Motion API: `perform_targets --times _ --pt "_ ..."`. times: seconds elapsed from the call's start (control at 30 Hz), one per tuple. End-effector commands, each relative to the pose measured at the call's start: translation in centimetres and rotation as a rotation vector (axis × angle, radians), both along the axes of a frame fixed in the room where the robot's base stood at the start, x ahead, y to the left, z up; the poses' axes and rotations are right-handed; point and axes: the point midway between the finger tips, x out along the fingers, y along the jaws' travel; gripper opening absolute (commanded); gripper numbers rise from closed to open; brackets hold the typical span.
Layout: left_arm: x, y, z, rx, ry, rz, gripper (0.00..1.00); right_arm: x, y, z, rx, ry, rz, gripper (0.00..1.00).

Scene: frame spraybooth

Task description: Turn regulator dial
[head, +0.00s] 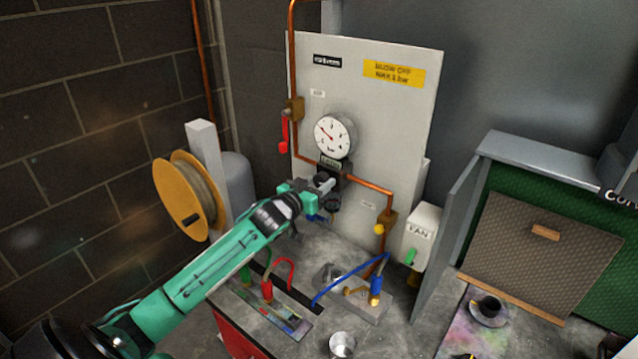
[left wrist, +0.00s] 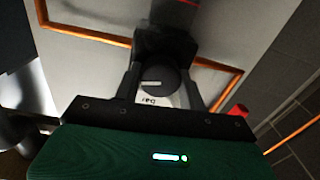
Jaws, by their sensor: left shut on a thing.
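The regulator dial (left wrist: 152,82) is a dark round knob with a pale pointer mark, in the middle of the left wrist view. It sits under the black regulator body (left wrist: 165,38). My left gripper (left wrist: 157,88) has a finger on each side of the dial and is shut on it. In the head view my left gripper (head: 325,190) is at the regulator on the white panel and hides most of the dial. The pressure gauge (head: 336,137) above it has a white face and a red needle pointing to the upper left. My right gripper is not in view.
Copper pipes (head: 368,185) run along the panel (head: 390,120). A red-handled valve (head: 284,135) is left of the gauge. A hose reel (head: 185,195) stands at left, and a fan switch box (head: 421,230) at right. Hoses and a metal cup (head: 342,345) are on the bench below.

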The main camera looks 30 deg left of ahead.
Motion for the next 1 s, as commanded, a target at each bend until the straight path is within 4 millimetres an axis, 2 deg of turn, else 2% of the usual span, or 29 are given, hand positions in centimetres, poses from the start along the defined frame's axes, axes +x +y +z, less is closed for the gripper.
perform_targets --times 0.37,1.0 --pt "0.00 0.00 0.00 0.209 -0.016 0.000 0.18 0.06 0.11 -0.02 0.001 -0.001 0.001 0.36" --pt "-0.01 -0.08 -0.11 0.814 -0.063 0.000 0.18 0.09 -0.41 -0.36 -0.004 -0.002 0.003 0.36"
